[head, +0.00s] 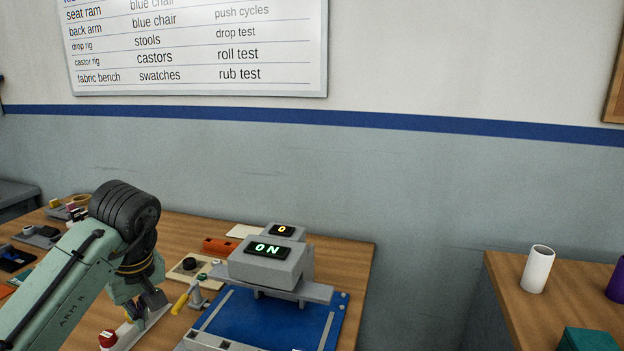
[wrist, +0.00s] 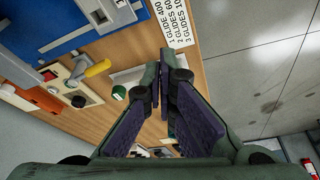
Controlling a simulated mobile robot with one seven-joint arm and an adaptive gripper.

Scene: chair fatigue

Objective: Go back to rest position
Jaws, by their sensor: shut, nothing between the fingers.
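My gripper (wrist: 163,90) shows in the wrist view with its two purple-padded fingers closed together and nothing between them. It hangs over the front edge of the wooden bench, with the grey floor to the right. In the head view my green arm comes in from the lower left, over the left part of the bench (head: 358,262). The gripper's fingertips are not clear in that view.
A grey machine (head: 268,262) reading "ON" stands on a blue base (head: 255,318) right of my arm. A yellow-handled clamp (head: 186,296) is between them. A second bench (head: 500,283) at right holds a white cylinder (head: 537,269). A gap separates the benches.

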